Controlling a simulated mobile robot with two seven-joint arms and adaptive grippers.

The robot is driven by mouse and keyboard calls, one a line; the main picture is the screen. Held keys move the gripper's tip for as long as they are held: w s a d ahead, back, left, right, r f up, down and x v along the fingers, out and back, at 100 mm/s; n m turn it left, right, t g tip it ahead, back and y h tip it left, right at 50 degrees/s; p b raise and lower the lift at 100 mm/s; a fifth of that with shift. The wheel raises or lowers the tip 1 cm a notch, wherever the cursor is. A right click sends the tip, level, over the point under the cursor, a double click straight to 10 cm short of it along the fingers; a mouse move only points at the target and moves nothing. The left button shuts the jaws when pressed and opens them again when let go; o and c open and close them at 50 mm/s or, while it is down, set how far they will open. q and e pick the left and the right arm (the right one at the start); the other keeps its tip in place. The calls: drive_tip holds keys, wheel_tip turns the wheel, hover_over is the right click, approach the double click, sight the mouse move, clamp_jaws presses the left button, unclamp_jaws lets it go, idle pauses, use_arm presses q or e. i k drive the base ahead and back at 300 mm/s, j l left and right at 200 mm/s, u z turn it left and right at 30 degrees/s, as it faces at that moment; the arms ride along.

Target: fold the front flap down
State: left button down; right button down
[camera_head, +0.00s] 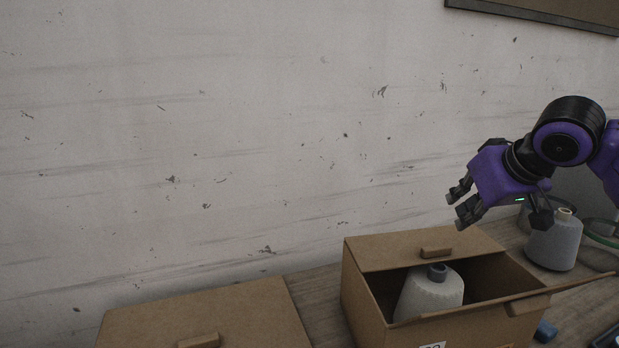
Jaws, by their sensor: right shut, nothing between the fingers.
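An open cardboard box (362,290) stands on the table at the lower right. My right gripper (457,206) is shut and empty, above and behind the box, touching nothing. My left gripper is out of view.
A closed cardboard box (240,315) stands to the left. A small blue object (545,331) lies right of the open box. The wall (220,130) rises behind.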

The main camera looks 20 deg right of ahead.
sight(516, 304)
drive_tip(key=k+l, duration=0.25)
drive_tip(key=l, duration=0.2)
drive_tip(key=k+l, duration=0.25)
drive_tip(key=l, duration=0.15)
drive_tip(key=k+l, duration=0.2)
drive_tip(key=l, duration=0.25)
drive_tip(key=k+l, duration=0.25)
drive_tip(key=l, duration=0.2)
